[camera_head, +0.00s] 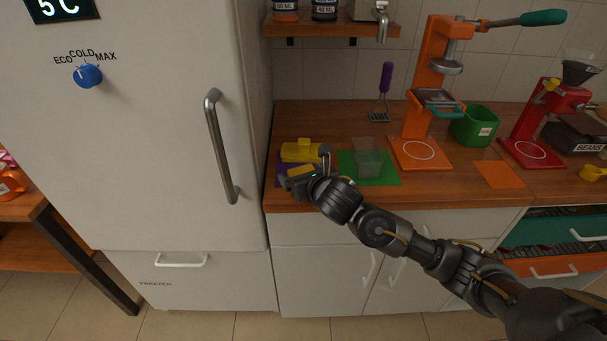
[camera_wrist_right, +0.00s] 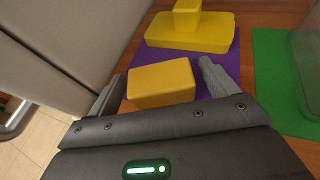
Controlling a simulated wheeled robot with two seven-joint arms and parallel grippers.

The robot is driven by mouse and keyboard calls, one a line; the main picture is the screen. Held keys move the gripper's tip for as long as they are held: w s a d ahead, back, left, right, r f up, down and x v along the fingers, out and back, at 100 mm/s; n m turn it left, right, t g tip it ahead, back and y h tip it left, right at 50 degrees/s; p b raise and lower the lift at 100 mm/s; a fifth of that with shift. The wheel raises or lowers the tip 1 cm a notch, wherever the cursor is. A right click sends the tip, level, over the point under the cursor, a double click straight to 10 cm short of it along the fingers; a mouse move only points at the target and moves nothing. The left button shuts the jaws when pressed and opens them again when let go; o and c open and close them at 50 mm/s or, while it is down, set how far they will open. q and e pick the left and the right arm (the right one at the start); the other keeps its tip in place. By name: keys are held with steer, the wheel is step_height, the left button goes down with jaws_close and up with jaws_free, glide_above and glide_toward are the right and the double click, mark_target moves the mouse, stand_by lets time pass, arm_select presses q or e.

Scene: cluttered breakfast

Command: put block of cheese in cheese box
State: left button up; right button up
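The block of cheese (camera_wrist_right: 161,83) is a plain yellow block near the front edge of a purple mat (camera_wrist_right: 212,93). It also shows in the head view (camera_head: 301,171). My right gripper (camera_wrist_right: 163,72) is open, with the block between its two fingers and small gaps showing on both sides. In the head view my right gripper (camera_head: 304,168) is over the counter's front left. A clear, open-topped container (camera_head: 368,158), possibly the cheese box, stands on a green mat (camera_head: 388,179). A yellow lid-like piece with a raised knob (camera_head: 302,151) lies behind the block. My left gripper is not in view.
The fridge (camera_head: 165,130) stands close on the left, its handle (camera_head: 221,146) sticking out. An orange press (camera_head: 428,100), a green bin (camera_head: 474,126) and a red grinder (camera_head: 540,125) stand to the right. A shelf (camera_head: 330,30) hangs above the counter.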

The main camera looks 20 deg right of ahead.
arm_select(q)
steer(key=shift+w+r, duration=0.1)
arm_select(e)
steer(key=shift+s+r, duration=0.1)
steer(key=shift+r, duration=0.1)
steer(key=v, duration=0.2)
steer(key=shift+s+d+b, duration=0.1)
steer(key=shift+s+b, duration=0.3)
steer(key=b+v, duration=0.1)
steer(key=v, duration=0.4)
steer(key=shift+s+r, duration=0.1)
steer(key=shift+s, duration=0.05)
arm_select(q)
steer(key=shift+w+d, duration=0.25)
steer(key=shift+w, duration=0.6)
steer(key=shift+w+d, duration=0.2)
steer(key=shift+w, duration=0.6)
arm_select(e)
steer(key=shift+v, duration=1.85)
steer(key=shift+r, duration=0.1)
